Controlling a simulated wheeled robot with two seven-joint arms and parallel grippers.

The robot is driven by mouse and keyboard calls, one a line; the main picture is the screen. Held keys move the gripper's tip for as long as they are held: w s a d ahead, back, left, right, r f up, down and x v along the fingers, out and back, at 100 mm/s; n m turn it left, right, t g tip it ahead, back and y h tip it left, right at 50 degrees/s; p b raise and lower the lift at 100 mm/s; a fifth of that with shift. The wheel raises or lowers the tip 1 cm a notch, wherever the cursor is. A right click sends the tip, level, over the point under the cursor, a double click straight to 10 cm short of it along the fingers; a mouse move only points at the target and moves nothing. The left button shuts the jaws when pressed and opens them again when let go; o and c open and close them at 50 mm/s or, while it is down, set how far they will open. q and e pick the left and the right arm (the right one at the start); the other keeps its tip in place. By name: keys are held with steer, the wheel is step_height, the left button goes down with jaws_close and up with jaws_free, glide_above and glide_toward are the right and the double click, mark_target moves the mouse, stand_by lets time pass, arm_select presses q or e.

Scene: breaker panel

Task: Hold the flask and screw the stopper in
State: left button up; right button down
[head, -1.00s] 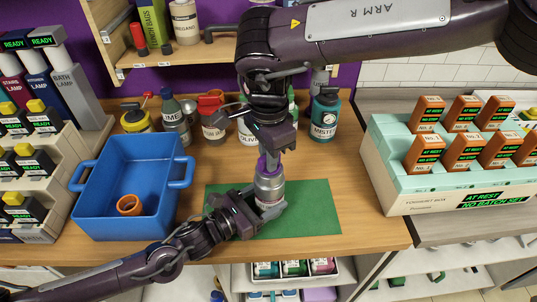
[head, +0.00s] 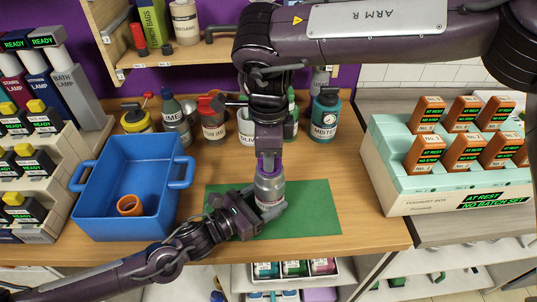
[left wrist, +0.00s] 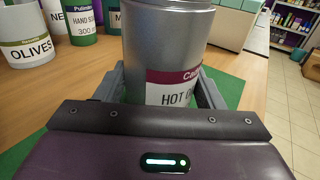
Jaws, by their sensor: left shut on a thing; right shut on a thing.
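The silver flask (head: 270,187) stands upright over the green mat (head: 315,205). In the left wrist view the flask (left wrist: 165,40) shows a label starting "HOT", between both fingers. My left gripper (head: 262,212) is shut around its lower body from the left. The purple stopper (head: 268,160) is at the flask's mouth, mostly hidden by my right gripper (head: 268,156), which points straight down and is shut on it. How deep the stopper sits cannot be told. The left wrist view does not show the flask's top.
A blue bin (head: 125,230) holding an orange ring (head: 130,205) stands left of the mat. Several jars, including a teal one (head: 325,115), stand behind. A pale green rack (head: 440,195) of brown boxes is at right. The mat's right half is clear.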

arm_select(q)
steer(key=shift+a, duration=0.1)
arm_select(e)
steer(key=m, duration=0.3)
steer(key=shift+m, duration=0.3)
steer(key=m, duration=0.2)
steer(key=shift+m, duration=0.4)
arm_select(q)
steer(key=shift+w, duration=0.1)
arm_select(e)
steer(key=shift+m, duration=1.6)
